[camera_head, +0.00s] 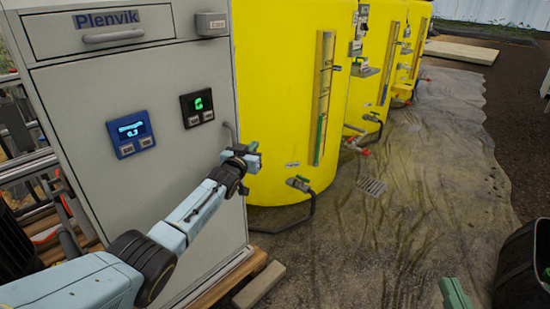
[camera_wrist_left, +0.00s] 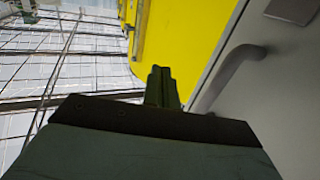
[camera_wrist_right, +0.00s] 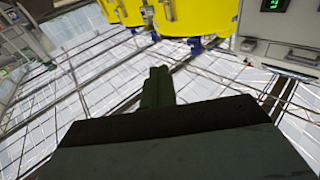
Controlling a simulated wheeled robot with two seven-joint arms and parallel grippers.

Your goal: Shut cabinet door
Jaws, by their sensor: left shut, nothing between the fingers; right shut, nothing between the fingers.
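The grey cabinet door (camera_head: 165,190) fills the left of the head view, with two small displays on it. Its bar handle (camera_head: 229,132) is at the door's right edge. The door looks about flush with the cabinet, but I cannot tell whether a narrow gap is left. My left gripper (camera_head: 250,155) is shut and empty, just beside and below the handle. In the left wrist view, its fingers (camera_wrist_left: 162,84) are left of the handle (camera_wrist_left: 232,72); contact is unclear. My right gripper (camera_wrist_right: 157,86) is shut and empty, away from the cabinet, with its green tip at the head view's bottom right.
A drawer (camera_head: 100,30) labelled Plenvik is above the door. Yellow tanks (camera_head: 285,100) with valves stand close right of the cabinet. A hose valve (camera_head: 300,184) sticks out low on the nearest tank. Wet sheeting (camera_head: 390,225) on the floor is mostly clear.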

